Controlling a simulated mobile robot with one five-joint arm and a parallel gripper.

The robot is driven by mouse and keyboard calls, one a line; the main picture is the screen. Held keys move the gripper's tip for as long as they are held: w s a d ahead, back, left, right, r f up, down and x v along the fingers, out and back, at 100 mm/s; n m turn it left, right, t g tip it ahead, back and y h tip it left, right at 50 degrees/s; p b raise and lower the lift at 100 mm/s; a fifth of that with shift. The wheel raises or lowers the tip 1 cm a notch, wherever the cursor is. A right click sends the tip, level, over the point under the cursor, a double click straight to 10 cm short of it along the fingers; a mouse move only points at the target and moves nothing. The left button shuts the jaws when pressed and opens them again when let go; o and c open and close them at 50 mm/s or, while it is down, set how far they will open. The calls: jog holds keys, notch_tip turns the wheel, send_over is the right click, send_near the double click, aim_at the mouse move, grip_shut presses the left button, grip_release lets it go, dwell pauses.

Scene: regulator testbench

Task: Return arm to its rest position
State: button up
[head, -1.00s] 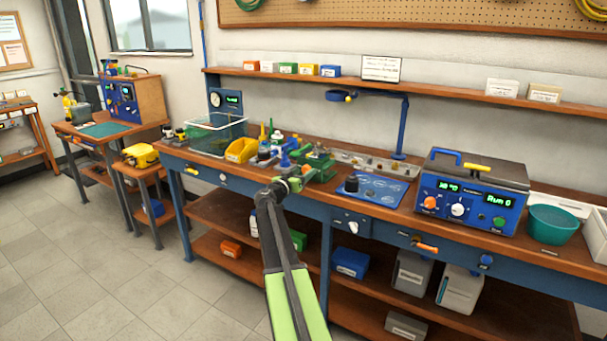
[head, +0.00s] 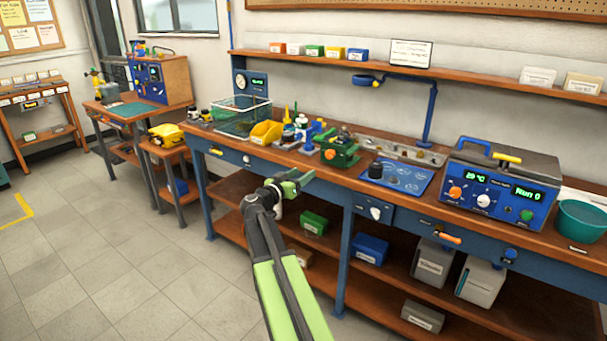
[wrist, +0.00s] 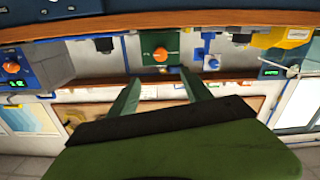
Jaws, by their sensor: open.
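My arm, light green and black, reaches up from the bottom of the head view. My gripper (head: 300,179) is open and empty, in front of the workbench's (head: 350,188) front edge in the picture. In the wrist view, which looks upside down, my gripper (wrist: 161,90) shows two green fingers spread apart with nothing between them. A green fixture (head: 339,150) stands on the bench beyond the gripper. It also shows in the wrist view (wrist: 160,40), with an orange knob, past the fingertips.
The blue control box (head: 500,190) and a teal bowl (head: 581,222) stand on the bench at right. A yellow bin (head: 266,133) and wire-rimmed tray (head: 240,117) are at its left. The lower shelf holds boxes (head: 370,249). The tiled floor (head: 110,265) at left is clear.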

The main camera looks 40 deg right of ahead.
jog(key=w+a+f+n+t+y, duration=0.1)
jog(key=w+a+f, duration=0.1)
jog(key=a, duration=0.5)
jog(key=w+a+f+t+y, duration=0.1)
jog(key=w+a+f+y, duration=0.15)
jog(key=a, duration=0.55)
jog(key=s+a+f+n+g+y, duration=0.25)
jog(key=s+a+f+y, duration=0.4)
jog(key=a, duration=0.65)
jog(key=s+a+f+n+g+y, duration=0.2)
jog(key=s+a+f+n+y, duration=0.2)
jog(key=s+a+f, duration=0.55)
jog(key=s+a+f+n+g+y, duration=0.2)
jog(key=a+f+n+y, duration=0.15)
jog(key=a+n, duration=0.4)
notch_tip(320, 180, up, 15)
jog(key=a+m+p, duration=0.1)
jog(key=p, duration=1.4)
jog(key=shift+a+r+m, duration=0.2)
jog(key=shift+a+m, duration=0.15)
jog(key=shift+m, duration=0.05)
jog(key=shift+s+d, duration=0.1)
